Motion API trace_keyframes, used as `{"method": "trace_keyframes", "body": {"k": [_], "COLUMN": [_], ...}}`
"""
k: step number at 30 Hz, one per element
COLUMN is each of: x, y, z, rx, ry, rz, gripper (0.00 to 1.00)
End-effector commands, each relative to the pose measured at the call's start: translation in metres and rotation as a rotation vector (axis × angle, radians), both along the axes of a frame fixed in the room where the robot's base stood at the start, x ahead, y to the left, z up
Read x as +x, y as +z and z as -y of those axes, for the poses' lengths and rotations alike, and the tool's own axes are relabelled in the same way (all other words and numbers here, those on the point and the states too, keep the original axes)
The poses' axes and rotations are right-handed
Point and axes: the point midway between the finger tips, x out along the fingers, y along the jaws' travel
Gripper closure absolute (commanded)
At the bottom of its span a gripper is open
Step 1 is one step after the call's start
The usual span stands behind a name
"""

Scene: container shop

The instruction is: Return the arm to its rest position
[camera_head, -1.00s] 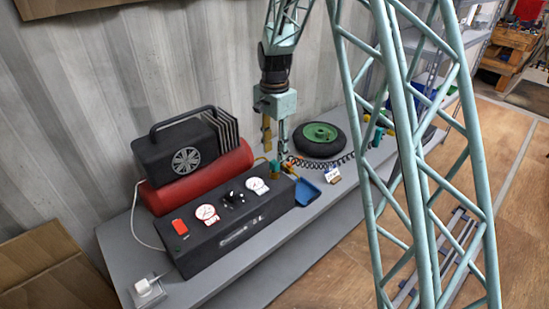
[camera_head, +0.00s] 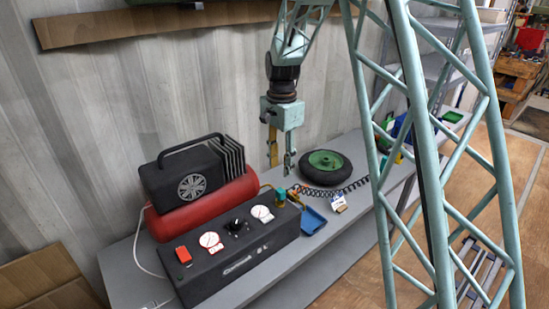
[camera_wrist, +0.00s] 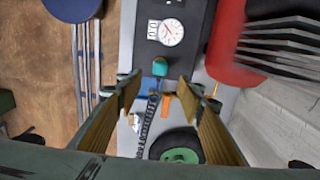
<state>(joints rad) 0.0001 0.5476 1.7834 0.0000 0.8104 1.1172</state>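My gripper (camera_head: 280,165) hangs from my arm, pointing down over the bench, with its two fingers apart and nothing between them. In the wrist view, the open fingers (camera_wrist: 162,92) stand apart with the bench below showing between them. In the head view, the fingertips show above the teal-green fitting (camera_head: 280,196) at the end of the black control box (camera_head: 215,263). The fitting also shows in the wrist view (camera_wrist: 160,66).
A red-tanked compressor (camera_head: 203,215) stands at the wall behind the box. A black wheel with a green hub (camera_head: 324,163), a coiled black hose and a blue tray (camera_head: 313,221) lie on the grey bench (camera_head: 125,272). A cardboard-brown shelf edge (camera_head: 150,25) juts from the wall above.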

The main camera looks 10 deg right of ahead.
Motion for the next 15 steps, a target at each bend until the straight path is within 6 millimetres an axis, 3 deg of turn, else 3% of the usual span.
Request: {"method": "trace_keyframes", "body": {"k": [8, 15], "x": [-0.008, -0.030], "y": [0.011, 0.038], "z": [0.000, 0.000], "rx": [-0.001, -0.001], "ry": [0.022, 0.083], "rz": [0.008, 0.027], "gripper": [0.65, 0.65]}}
